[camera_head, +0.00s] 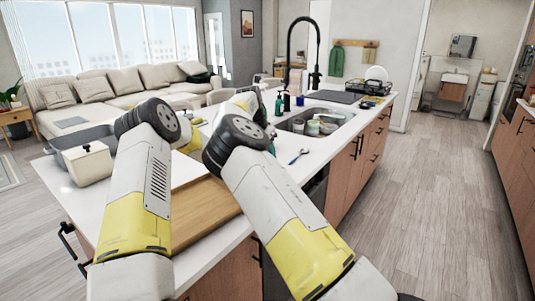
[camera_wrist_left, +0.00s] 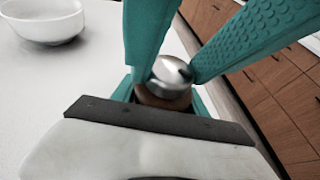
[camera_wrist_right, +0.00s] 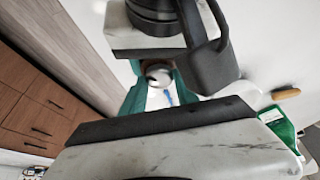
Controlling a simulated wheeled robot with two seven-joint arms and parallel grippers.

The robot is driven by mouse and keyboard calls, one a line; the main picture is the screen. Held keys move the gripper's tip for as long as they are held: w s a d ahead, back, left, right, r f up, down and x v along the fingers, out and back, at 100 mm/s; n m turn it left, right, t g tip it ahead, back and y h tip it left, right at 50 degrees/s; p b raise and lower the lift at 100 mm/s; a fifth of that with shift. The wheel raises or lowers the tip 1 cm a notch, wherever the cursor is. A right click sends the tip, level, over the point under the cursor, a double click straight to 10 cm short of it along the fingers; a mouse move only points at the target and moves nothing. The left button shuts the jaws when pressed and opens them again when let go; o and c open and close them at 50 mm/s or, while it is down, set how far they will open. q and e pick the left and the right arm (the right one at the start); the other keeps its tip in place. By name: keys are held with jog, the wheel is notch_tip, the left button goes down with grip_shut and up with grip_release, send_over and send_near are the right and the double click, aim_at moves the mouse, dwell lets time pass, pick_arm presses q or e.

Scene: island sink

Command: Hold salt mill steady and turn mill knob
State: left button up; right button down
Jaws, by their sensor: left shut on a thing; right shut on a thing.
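The salt mill shows in the left wrist view, with a shiny metal knob (camera_wrist_left: 172,72) on top of a brown body (camera_wrist_left: 163,98). My left gripper (camera_wrist_left: 165,96) is shut on the body; its teal fingertips show on both sides, partly behind its own housing. My right gripper (camera_wrist_right: 160,84) is shut on the knob. Its teal fingers come in from the top of the left wrist view, on both sides of the knob. The knob also shows between the fingers in the right wrist view (camera_wrist_right: 158,74).
A wooden board (camera_head: 203,218) lies on the white island top under my arms. A lidded white box (camera_head: 87,164) and grey tub stand left. The sink (camera_head: 318,121) holds several dishes, with a black tap (camera_head: 290,45) behind. A white bowl (camera_wrist_left: 45,24) shows in the left wrist view.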

jog(key=m+h, duration=0.1)
jog(key=m, duration=0.2)
jog(key=shift+w+m+g, duration=0.15)
jog(key=shift+m+g, duration=0.15)
jog(key=shift+g, duration=0.1)
jog(key=shift+w+r+m, duration=0.25)
jog(key=shift+m, duration=0.55)
jog(key=shift+g, duration=0.3)
jog(key=shift+s+f+m, duration=0.15)
jog(key=shift+s+m, duration=0.1)
jog(key=shift+m, duration=0.05)
jog(key=c, duration=0.9)
grip_release()
jog(key=shift+a, duration=0.1)
jog(key=shift+s, duration=0.1)
jog(key=shift+w+a, duration=0.1)
jog(key=shift+w, duration=0.1)
